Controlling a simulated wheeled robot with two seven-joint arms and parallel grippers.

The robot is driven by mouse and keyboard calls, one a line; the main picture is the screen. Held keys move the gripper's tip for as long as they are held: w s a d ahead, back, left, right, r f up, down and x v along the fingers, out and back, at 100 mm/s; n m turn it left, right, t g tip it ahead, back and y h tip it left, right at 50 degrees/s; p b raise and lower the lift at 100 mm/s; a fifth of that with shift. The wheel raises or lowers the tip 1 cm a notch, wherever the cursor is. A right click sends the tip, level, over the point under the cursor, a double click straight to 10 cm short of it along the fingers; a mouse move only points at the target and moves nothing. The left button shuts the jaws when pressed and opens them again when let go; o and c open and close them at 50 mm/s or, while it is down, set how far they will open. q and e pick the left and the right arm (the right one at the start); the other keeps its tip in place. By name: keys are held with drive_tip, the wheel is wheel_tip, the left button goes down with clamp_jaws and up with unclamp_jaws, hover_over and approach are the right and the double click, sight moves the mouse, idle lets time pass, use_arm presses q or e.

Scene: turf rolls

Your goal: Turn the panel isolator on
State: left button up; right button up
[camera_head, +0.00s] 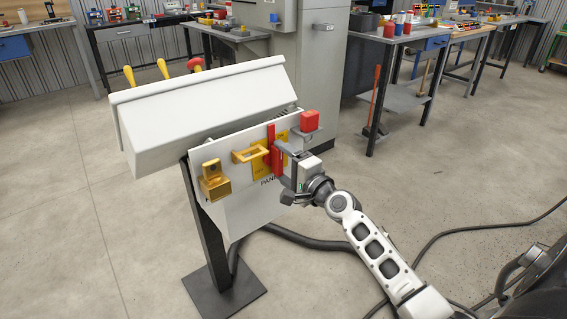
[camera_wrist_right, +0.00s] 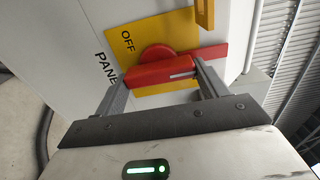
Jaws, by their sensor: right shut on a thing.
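The panel isolator is a red rotary handle (camera_head: 271,142) on a yellow plate (camera_head: 258,161), on the white panel box (camera_head: 240,203). In the head view the red part looks about upright. In the right wrist view the red handle (camera_wrist_right: 160,73) has a round hub, and the word OFF stands beside it on the yellow plate (camera_wrist_right: 128,38). My right gripper (camera_wrist_right: 160,80) is shut on the handle, one finger at each end of its grip. In the head view my right gripper (camera_head: 287,160) partly hides the handle and the lettering. My left gripper is not in view.
A red block (camera_head: 309,120) sits on a bracket to the right. A sloping white hood (camera_head: 200,105) overhangs the panel. Cables (camera_head: 320,244) lie on the floor. Workbenches (camera_head: 400,38) stand behind.

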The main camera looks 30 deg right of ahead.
drive_tip(key=o, duration=1)
use_arm(q)
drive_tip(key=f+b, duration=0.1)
drive_tip(key=b, duration=0.2)
use_arm(e)
drive_tip(key=s, duration=0.5)
drive_tip(key=s+d, duration=0.1)
drive_tip(key=s, duration=1)
drive_tip(key=shift+d, duration=0.15)
